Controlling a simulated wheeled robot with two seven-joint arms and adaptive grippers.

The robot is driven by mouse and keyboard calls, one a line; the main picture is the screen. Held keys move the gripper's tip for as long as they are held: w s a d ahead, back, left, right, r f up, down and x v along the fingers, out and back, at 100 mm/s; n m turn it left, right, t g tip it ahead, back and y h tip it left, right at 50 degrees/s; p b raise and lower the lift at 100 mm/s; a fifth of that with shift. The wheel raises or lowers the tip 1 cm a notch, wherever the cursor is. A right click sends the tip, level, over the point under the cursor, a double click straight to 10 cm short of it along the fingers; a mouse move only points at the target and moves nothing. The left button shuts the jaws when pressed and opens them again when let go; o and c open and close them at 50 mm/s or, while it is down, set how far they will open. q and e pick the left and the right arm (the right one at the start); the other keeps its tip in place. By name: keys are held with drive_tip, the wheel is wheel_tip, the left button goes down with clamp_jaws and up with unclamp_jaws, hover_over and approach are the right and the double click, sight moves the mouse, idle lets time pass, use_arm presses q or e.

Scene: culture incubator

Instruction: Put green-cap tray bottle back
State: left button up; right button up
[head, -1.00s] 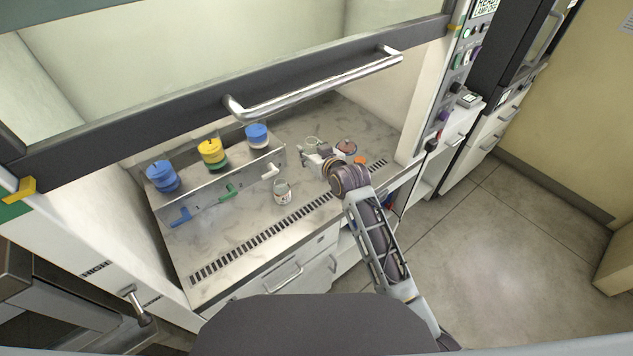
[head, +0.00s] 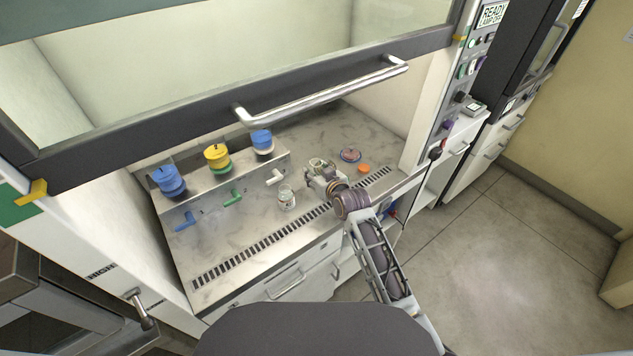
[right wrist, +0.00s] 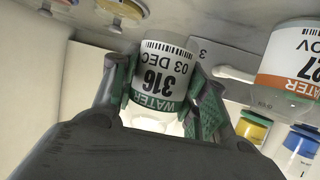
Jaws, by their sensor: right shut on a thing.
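My right gripper (head: 320,175) is shut on a clear bottle (head: 317,163) over the right part of the bench. In the right wrist view, the right gripper (right wrist: 165,105) clasps this bottle (right wrist: 160,72) from both sides. Its label reads WATER, 316, 03 DEC, with a green band, upside down in the picture. I see no cap on it. A second clear bottle (head: 287,199) stands on the bench left of the gripper; the wrist view shows a bottle with an orange-banded label (right wrist: 292,68). My left gripper is out of view.
A metal rack (head: 212,190) at the left holds blue-, yellow- and blue-topped containers, with blue, green and white taps in front. A round dish (head: 350,155) and an orange cap (head: 364,169) lie right of the gripper. A raised sash with a handle (head: 320,92) hangs above.

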drive_tip(key=shift+f, duration=0.2)
drive_tip(key=shift+f, duration=1.9)
drive_tip(key=shift+f, duration=0.15)
drive_tip(key=o, duration=1.1)
drive_tip(key=shift+r, duration=0.2)
drive_tip(key=shift+v, duration=6)
